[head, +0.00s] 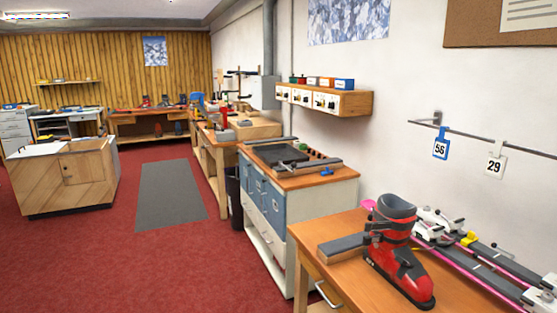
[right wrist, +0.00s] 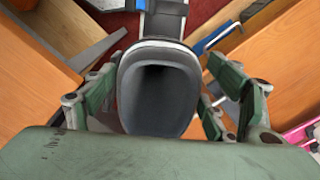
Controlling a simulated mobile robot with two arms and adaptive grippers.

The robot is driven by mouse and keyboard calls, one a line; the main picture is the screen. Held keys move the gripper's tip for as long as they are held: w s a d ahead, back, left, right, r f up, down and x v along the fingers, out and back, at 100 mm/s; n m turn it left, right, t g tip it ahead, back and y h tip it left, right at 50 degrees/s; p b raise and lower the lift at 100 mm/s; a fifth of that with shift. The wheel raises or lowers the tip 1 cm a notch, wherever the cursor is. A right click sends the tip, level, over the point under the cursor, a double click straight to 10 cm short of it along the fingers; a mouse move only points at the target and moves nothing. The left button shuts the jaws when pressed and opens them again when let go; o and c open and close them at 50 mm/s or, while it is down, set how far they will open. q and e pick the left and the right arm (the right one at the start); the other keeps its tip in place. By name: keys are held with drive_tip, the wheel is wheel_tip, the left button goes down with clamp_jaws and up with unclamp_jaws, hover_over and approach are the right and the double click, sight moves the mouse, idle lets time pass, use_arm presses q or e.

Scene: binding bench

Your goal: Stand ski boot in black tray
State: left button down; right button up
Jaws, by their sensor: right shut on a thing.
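A red and black ski boot (head: 400,265) is upright at the near bench, its toe pointing toward the lower right. I cannot tell whether its sole touches the bench top. In the right wrist view the boot's dark open cuff (right wrist: 160,88) fills the middle. My right gripper (right wrist: 160,100) has its green fingers on either side of the cuff, shut on the boot. Neither gripper shows in the head view. What looks like the black tray (head: 279,153) lies flat on the orange top of the blue-fronted cabinet, beyond the near bench.
The near bench (head: 345,291) has a grey-topped wooden block (head: 342,246) left of the boot and skis with bindings (head: 480,262) on its right. A grey bar with a blue handle (head: 308,165) lies at the cabinet top's near edge. Red carpet (head: 190,265) is open at left.

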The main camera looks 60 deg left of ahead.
drive_tip(key=s+d+f+n, duration=0.2)
drive_tip(key=d+f+n, duration=0.3)
drive_tip(key=f, duration=0.5)
drive_tip(key=s+d+f+n, duration=0.3)
drive_tip(key=d+f+n, duration=0.2)
drive_tip(key=f, duration=0.5)
drive_tip(key=shift+d+f+n, duration=0.15)
drive_tip(key=shift+n, duration=0.95)
